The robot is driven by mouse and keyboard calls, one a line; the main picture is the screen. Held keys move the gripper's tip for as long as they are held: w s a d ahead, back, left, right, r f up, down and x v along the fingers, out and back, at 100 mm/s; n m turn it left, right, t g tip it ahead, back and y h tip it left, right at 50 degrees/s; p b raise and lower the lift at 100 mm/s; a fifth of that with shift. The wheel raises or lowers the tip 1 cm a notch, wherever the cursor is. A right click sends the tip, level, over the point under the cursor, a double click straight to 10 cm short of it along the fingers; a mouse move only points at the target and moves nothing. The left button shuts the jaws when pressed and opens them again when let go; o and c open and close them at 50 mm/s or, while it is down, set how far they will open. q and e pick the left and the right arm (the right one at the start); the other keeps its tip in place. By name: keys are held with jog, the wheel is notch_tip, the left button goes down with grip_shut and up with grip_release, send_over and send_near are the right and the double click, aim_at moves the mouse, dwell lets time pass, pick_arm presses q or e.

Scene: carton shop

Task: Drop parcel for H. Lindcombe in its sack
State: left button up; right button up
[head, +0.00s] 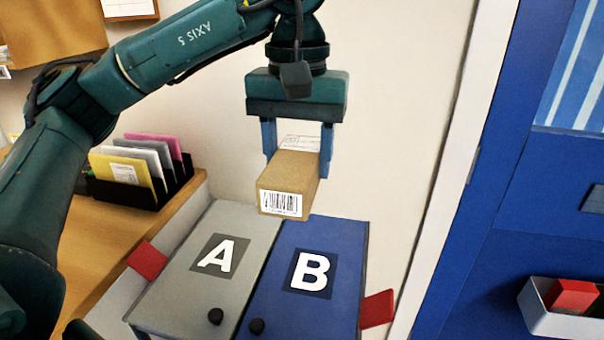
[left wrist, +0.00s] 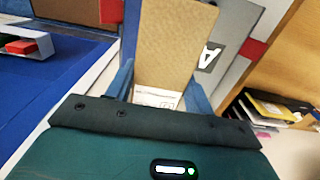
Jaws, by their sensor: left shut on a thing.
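My left gripper (head: 297,158) is shut on a brown cardboard parcel (head: 287,180), with its blue fingers on two opposite sides. The parcel has a barcode label on its near end and a white label on top, too small to read. It hangs above the far part of two lidded units, a grey one marked A (head: 235,220) and a blue one marked B (head: 345,240). Both lids look closed, each with a black knob at the front. No open sack shows. The left wrist view also shows the parcel (left wrist: 170,45) between the fingers. My right gripper is out of view.
A wooden counter (head: 100,245) on the left holds a black rack (head: 125,192) of coloured envelopes. Red tabs (head: 147,261) stick out at the outer sides of the units. A blue door or panel (head: 500,180) on the right carries a white bin (head: 545,318) with a red item.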

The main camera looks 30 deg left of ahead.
pick_arm(q)
jog(key=shift+w+a+f, duration=0.2)
jog(key=shift+w+f, duration=0.3)
jog(key=shift+w, duration=0.1)
jog(key=shift+w+a+f+b, duration=0.2)
jog(key=shift+w+f, duration=0.25)
jog(key=shift+w, duration=0.35)
jog(key=shift+w+a+f+b, duration=0.1)
jog(key=shift+w+a+f, duration=0.1)
jog(key=shift+w+f, duration=0.4)
jog(key=shift+w+r, duration=0.15)
